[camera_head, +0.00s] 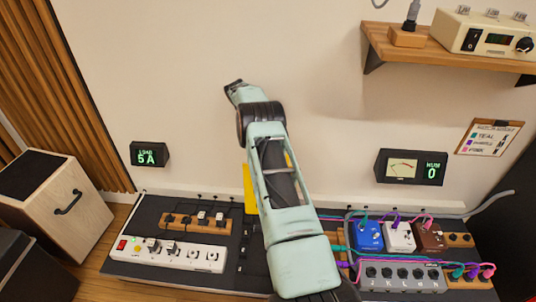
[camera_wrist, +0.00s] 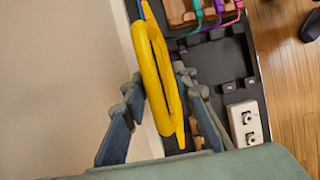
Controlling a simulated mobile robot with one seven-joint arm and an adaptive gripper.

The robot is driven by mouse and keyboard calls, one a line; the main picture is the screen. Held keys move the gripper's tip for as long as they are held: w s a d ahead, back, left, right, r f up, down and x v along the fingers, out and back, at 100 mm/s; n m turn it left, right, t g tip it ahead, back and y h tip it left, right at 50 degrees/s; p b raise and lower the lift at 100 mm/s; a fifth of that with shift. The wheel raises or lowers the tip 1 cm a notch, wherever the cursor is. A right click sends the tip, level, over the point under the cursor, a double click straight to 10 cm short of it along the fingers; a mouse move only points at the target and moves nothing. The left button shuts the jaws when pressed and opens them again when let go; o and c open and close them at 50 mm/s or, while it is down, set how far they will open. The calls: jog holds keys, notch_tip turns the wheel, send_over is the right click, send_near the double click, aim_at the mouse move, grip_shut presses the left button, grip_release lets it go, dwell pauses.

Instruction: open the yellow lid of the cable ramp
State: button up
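The yellow lid (camera_head: 250,188) shows in the head view only in part, behind my arm, near the back of the dark board. In the wrist view the yellow lid (camera_wrist: 165,75) is a long loop-like shape seen steeply from the side, and it looks raised. My gripper (camera_wrist: 160,82) has its two fingers spread, one on each side of the lid. The fingertips are close to the lid; I cannot tell whether they touch it. My arm hides the gripper and most of the cable ramp in the head view.
A white power strip (camera_head: 167,253) lies left on the board. Blue, white and brown pedals (camera_head: 368,236) with coloured cables stand right, behind a grey box (camera_head: 402,276). The wall rises close behind. A wooden shelf (camera_head: 428,48) juts out at upper right. A speaker box (camera_head: 60,195) stands left.

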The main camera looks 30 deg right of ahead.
jog(key=shift+v, duration=3.45)
jog(key=shift+w+a+r, duration=0.1)
jog(key=shift+w+r, duration=0.1)
jog(key=shift+r, duration=0.3)
